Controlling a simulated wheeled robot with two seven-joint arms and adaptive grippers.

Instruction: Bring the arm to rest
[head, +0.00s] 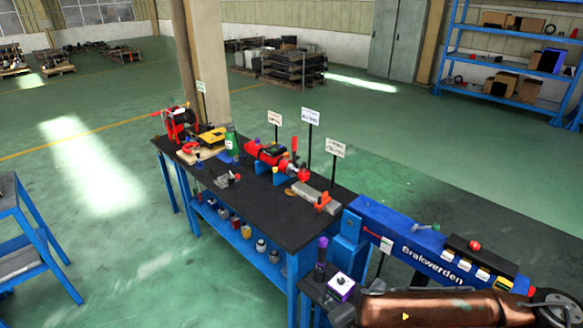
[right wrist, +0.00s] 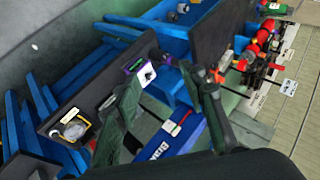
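My right gripper (right wrist: 168,98) shows in the right wrist view. Its two dark fingers stand apart with nothing held between them. The blue beam lettered "Brakwerden" (head: 403,247) lies beyond the fingers and also shows in the right wrist view (right wrist: 170,148). I cannot tell how far the fingertips are from it.
A dark-topped blue workbench (head: 262,212) carries tools, red devices and sign posts. A purple-and-white box (head: 341,287) stands beside the beam's near end. A blue stand (head: 32,240) is at the left, shelves (head: 510,60) at the back right. Green floor (head: 110,215) between is open.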

